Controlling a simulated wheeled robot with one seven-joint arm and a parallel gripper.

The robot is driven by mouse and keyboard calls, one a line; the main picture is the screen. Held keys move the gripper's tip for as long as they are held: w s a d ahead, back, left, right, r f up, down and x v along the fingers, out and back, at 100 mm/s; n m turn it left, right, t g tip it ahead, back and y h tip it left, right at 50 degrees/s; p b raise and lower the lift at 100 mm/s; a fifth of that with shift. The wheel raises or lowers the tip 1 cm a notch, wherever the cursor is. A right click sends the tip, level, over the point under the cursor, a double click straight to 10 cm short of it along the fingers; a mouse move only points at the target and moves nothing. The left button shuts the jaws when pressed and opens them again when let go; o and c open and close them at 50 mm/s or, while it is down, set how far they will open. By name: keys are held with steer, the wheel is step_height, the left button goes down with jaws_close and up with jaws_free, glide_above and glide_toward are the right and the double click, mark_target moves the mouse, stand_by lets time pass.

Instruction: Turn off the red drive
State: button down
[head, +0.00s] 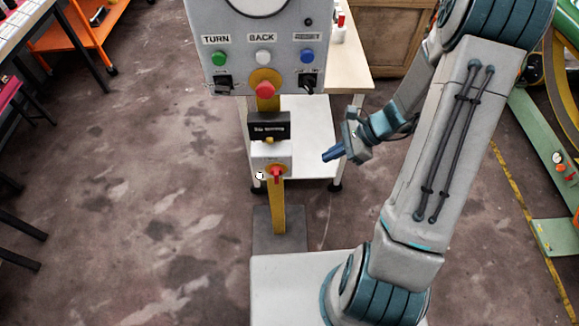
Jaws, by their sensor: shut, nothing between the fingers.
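A grey control panel (228,60) stands on a yellow post at top centre. It carries a green button (219,58), a white button (262,57) and a blue button (307,56) under the labels TURN, BACK and one I cannot read surely. A red mushroom button (265,90) on a yellow disc sits at its lower edge. Below, a small light box (260,160) on the post bears a red rotary handle (276,174), near upright. I cannot tell which part is the red drive. My gripper (332,153) is shut and empty, right of the box, apart from it, pointing left.
A black sign (269,129) with small white text sits above the box. Black switches flank the red button. A white-shelved table (308,125) stands behind the post. An orange cart (88,25) is at upper left, a green-framed machine (545,160) at right.

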mark_target(277, 175)
steer(key=shift+w+f, duration=0.1)
steer(key=shift+f, duration=0.15)
steer(key=shift+a+r+x, duration=0.35)
steer(key=shift+x, duration=1.75)
steer(key=shift+a+r+x, duration=0.35)
steer(key=shift+a+x, duration=0.05)
steer(key=shift+x, duration=1.75)
steer(key=shift+a+r+x, duration=0.35)
steer(key=shift+r+x, duration=0.05)
steer(key=shift+x, duration=1.7)
steer(key=shift+w+p, duration=0.1)
steer(key=shift+p, duration=0.2)
